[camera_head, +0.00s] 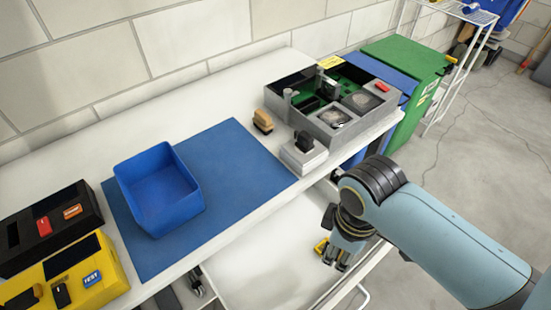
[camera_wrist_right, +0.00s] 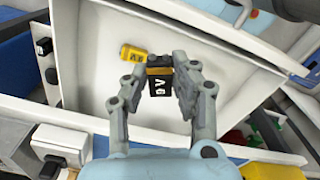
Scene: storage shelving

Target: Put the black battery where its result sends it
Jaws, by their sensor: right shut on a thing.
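My right gripper (camera_head: 339,258) reaches low in front of the table, over the white tray (camera_head: 262,268) below it. In the right wrist view my right gripper (camera_wrist_right: 160,95) is shut on a black battery (camera_wrist_right: 160,94) with an orange-yellow band and a light marking. The yellow tester (camera_head: 71,272) with a blue TEST button (camera_head: 92,278) stands at the front left of the table. Its screen (camera_head: 71,257) looks dark, with no readable result. The grey sorting tray (camera_head: 297,117) with several compartments stands at the far right. My left gripper is not recognisable.
A blue bin (camera_head: 158,187) stands on a blue mat (camera_head: 262,169). A black box (camera_head: 68,236) with red and orange parts is at the left. A white block (camera_head: 304,158) bears a black piece (camera_head: 305,141). A yellow item (camera_wrist_right: 131,52) lies in the white tray. A green bin (camera_head: 408,62) stands at the right.

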